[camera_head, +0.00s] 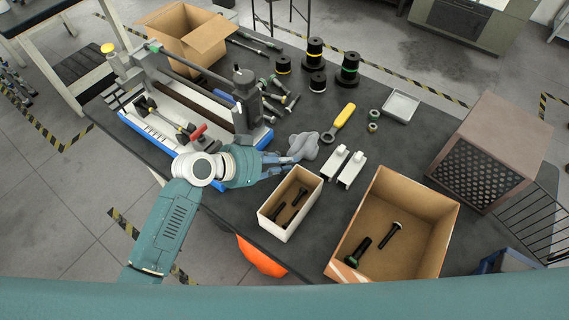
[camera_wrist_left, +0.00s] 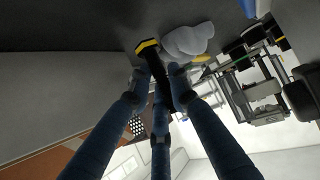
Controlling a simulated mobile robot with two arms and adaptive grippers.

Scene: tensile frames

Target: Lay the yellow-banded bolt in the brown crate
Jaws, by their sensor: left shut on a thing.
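The yellow-banded bolt (camera_wrist_left: 147,46) shows in the left wrist view as a dark shaft with a yellow band at its head. My left gripper (camera_wrist_left: 160,84) is shut on it, the fingers around the shaft and the head sticking out beyond them. In the head view my left gripper (camera_head: 283,160) is over the table, just behind the small box; the bolt cannot be made out there. The larger brown crate (camera_head: 443,240) is open at the front right, with two dark bolts, one green-banded, lying in it. My right gripper is not in view.
A small white-sided box (camera_head: 275,215) with several dark bolts stands between my gripper and the crate. A crumpled grey cloth (camera_head: 303,146) lies beside the gripper. Two white blocks (camera_head: 351,170), a yellow-handled tool (camera_head: 345,115) and a mesh-fronted box (camera_head: 495,150) stand around.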

